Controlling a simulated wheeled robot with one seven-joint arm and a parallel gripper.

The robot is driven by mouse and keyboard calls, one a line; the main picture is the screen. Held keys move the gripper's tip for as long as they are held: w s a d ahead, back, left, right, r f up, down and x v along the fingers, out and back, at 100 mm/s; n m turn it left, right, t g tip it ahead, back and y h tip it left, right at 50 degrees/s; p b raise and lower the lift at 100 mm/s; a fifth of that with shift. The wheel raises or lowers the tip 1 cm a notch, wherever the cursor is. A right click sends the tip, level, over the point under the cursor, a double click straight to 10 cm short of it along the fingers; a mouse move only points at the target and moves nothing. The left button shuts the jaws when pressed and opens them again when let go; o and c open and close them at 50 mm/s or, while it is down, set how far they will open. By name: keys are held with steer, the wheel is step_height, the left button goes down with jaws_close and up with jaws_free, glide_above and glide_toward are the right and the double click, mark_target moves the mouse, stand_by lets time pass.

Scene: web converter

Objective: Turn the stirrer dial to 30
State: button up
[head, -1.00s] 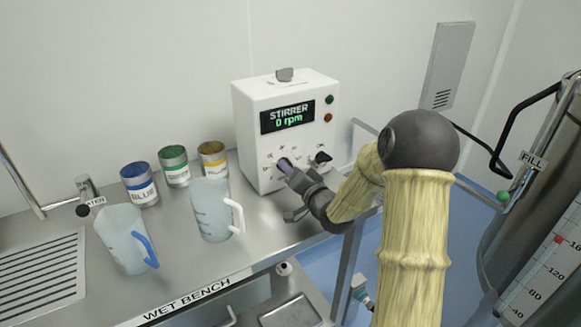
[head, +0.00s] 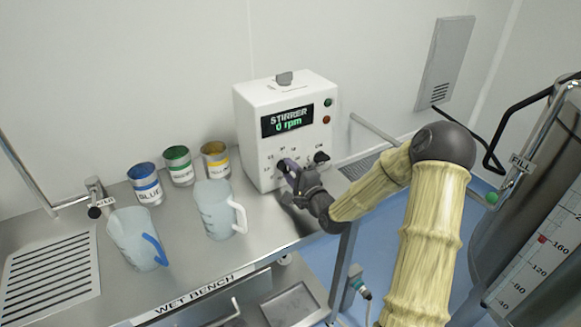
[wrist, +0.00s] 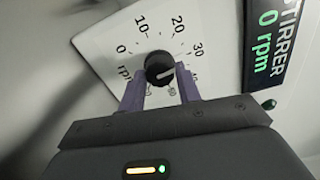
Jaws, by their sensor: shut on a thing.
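The white stirrer box (head: 247,120) stands at the back of the wet bench, its display (head: 288,120) reading 0 rpm. In the wrist view the black stirrer dial (wrist: 159,66) has printed marks 0, 10, 20 and 30 around it, with a further mark past 30 partly hidden. In the head view my gripper (head: 289,168) is at the box's lower front and hides most of the dial.
A second black knob (head: 321,157) sits right of the dial, close to my gripper. Green and red buttons are above it. A jug with a white handle (head: 213,210), a jug with a blue handle (head: 132,240) and three paint cans stand left on the bench (head: 185,255).

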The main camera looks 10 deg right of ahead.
steer(key=shift+m, duration=0.5)
steer(key=shift+f, duration=0.1)
steer(key=o, duration=1)
steer(key=shift+c, duration=0.2)
